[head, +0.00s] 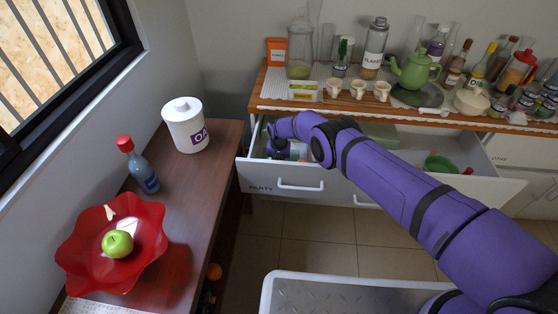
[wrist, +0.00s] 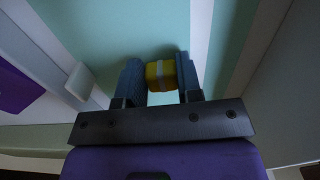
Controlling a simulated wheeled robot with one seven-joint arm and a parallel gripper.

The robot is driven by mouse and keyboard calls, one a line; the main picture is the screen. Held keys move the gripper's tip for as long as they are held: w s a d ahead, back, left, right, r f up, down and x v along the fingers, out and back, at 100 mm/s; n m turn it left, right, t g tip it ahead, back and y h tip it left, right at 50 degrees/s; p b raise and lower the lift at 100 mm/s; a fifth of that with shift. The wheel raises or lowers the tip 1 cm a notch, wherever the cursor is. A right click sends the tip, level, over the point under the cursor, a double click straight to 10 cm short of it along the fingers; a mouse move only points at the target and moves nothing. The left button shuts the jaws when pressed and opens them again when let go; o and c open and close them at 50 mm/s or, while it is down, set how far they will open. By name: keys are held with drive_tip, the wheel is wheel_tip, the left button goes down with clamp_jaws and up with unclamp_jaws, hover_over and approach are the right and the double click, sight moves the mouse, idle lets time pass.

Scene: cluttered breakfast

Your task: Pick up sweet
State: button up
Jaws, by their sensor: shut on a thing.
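In the wrist view my gripper (wrist: 160,78) is shut on the sweet (wrist: 160,75), a small yellow piece with a pale band across it. The sweet sits between the two dark fingertips. Behind it is the pale green inside of an open drawer. In the head view my arm reaches into the left open drawer (head: 290,185), labelled "PARTY", and my gripper is low inside it. The sweet cannot be made out in the head view. Whether it still touches the drawer bottom I cannot tell.
Drawer walls stand close around my gripper. Above, the counter (head: 340,102) is crowded with bottles, cups and a green teapot (head: 415,70). A red bowl (head: 85,255) with an apple stands on the left table.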

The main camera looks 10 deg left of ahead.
drive_tip(key=shift+r, duration=0.1)
wheel_tip(320, 180, up, 10)
idle(0.7)
drive_tip(key=shift+d, duration=0.1)
